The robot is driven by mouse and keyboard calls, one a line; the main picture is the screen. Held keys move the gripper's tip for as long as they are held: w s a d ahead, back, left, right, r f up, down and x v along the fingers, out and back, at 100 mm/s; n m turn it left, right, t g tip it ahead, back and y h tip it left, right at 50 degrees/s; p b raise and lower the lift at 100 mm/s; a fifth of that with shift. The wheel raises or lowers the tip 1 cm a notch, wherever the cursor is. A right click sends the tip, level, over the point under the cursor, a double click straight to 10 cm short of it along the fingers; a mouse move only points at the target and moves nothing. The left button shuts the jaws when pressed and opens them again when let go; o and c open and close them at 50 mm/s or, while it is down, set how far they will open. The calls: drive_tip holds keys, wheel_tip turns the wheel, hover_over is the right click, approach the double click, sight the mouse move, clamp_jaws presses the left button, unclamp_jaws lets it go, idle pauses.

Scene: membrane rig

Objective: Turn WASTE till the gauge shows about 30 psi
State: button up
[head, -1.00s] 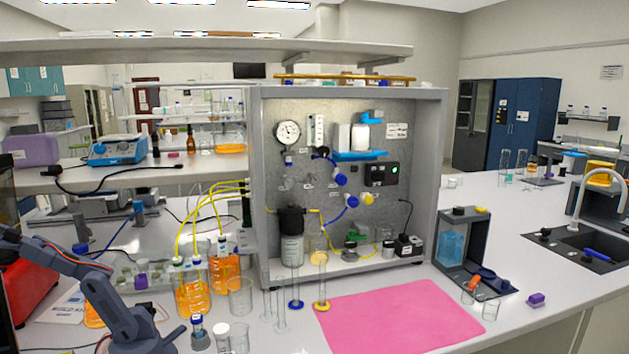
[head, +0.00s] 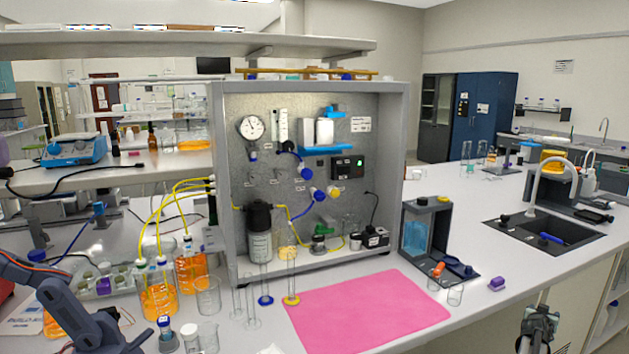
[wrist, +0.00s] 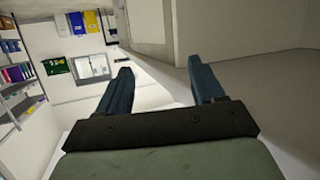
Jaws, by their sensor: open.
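The round white gauge (head: 251,128) is at the upper left of the grey rig panel in the head view; its needle and numbers are too small to read. My gripper (head: 540,322) shows at the lower right, well away from the panel. In the wrist view my gripper (wrist: 157,68) has its two blue fingers apart, with nothing between them.
A pink mat (head: 365,312) lies before the rig. Glass cylinders (head: 291,275) and orange-filled bottles (head: 158,292) stand at its left. A grey stand with a blue panel (head: 416,238) is right of the rig. A sink (head: 545,235) lies farther right. Bare bench lies between stand and sink.

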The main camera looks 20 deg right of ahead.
wheel_tip(320, 180, up, 14)
drive_tip(key=w+d+n+t+h, duration=0.1)
drive_tip(key=w+d+t+h, duration=0.1)
drive_tip(key=w+a+r+n+t, duration=0.2)
drive_tip(key=w+a+r+t, duration=0.1)
drive_tip(key=w+a+r, duration=0.55)
drive_tip(key=w+a+r+n+t+y, duration=0.1)
drive_tip(key=w+a+r+n+t, duration=0.15)
drive_tip(key=w+a, duration=0.45)
drive_tip(key=w+a+r+n+t+y, duration=0.1)
drive_tip(key=w+a+r+t, duration=0.25)
drive_tip(key=w+a, duration=0.3)
drive_tip(key=n+t+y, duration=0.4)
drive_tip(key=t+y, duration=0.2)
drive_tip(key=y, duration=0.6)
approach(280, 172)
drive_tip(key=x, duration=0.4)
drive_tip(key=f+x, duration=0.1)
drive_tip(key=x, duration=0.7)
drive_tip(key=shift+w+d+f, duration=0.2)
drive_tip(key=shift+w+d, duration=0.2)
drive_tip(key=shift+w, duration=0.1)
drive_tip(key=shift+c, duration=0.4)
